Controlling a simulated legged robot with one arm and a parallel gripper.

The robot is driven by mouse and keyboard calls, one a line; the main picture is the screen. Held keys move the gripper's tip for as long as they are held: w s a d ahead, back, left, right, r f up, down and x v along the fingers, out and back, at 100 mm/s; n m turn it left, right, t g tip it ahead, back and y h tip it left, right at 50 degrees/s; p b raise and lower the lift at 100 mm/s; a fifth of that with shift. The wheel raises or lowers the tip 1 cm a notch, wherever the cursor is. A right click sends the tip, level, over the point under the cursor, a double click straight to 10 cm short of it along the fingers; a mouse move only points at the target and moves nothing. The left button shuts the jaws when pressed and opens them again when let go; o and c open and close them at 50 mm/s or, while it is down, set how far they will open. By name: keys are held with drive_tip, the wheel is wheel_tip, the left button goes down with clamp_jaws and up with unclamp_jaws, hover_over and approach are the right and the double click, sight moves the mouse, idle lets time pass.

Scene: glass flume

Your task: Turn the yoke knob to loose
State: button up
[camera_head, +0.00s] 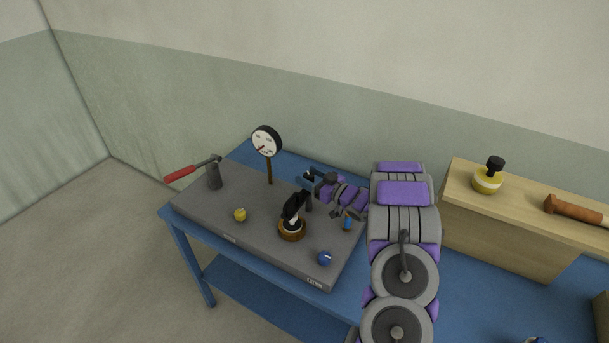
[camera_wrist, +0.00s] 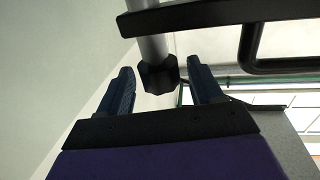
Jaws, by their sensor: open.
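In the wrist view, a dark faceted knob (camera_wrist: 160,77) on a silver shaft (camera_wrist: 152,40) hangs between my gripper's two blue fingers. My gripper (camera_wrist: 160,90) is open, with a gap visible on each side of the knob. A black bar and bent bracket (camera_wrist: 230,14) cross the top of that view. In the head view, my gripper (camera_head: 304,178) points left above the grey bench plate, behind a black-topped fitting with a brass base (camera_head: 292,230). I cannot make out the knob clearly there, nor any loose or tight marking.
A wooden block (camera_head: 500,235) at right holds a yellow-and-black jar (camera_head: 487,180) and a mallet (camera_head: 574,208).

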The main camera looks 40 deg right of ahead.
drive_tip(key=shift+x, duration=1.3)
drive_tip(key=shift+c, duration=0.2)
drive_tip(key=c, duration=0.9)
